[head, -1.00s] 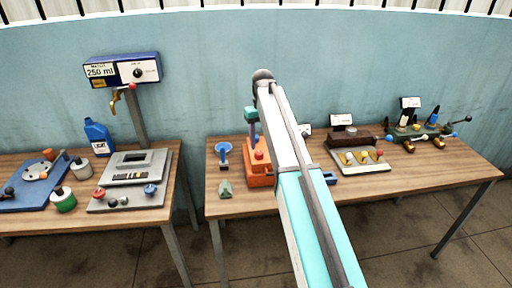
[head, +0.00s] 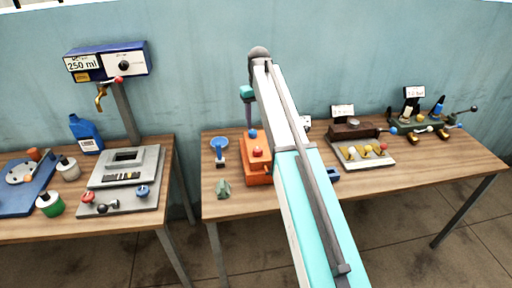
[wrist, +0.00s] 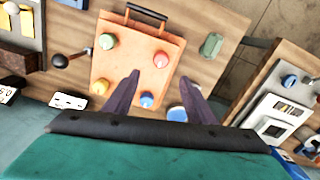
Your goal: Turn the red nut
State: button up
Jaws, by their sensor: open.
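The red nut (wrist: 160,59) is a small round knob on top of an orange block (wrist: 127,62). Green (wrist: 107,41), yellow (wrist: 100,86) and blue (wrist: 147,99) knobs stand on the same block. My gripper (wrist: 159,80) is open and empty, its two dark fingers spread above the block. In the wrist view the red nut lies just beyond the gap between the fingertips. In the head view my gripper (head: 250,126) is over the block's back part, and my arm hides the block's right side.
A blue funnel-like item (head: 219,148) and a small green piece (head: 223,189) stand left of the block. A dark ball-ended lever (wrist: 60,61) is near the block in the wrist view. A grey scale (head: 127,165) sits on the separate left table. Front wood beside the green piece is clear.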

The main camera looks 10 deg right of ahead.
aim_at(258, 149)
notch_tip(258, 149, down, 14)
jog(key=b, duration=0.5)
jog(key=shift+a, duration=0.1)
dwell(0.4)
jog(key=c, duration=1)
jog(key=shift+c, duration=0.2)
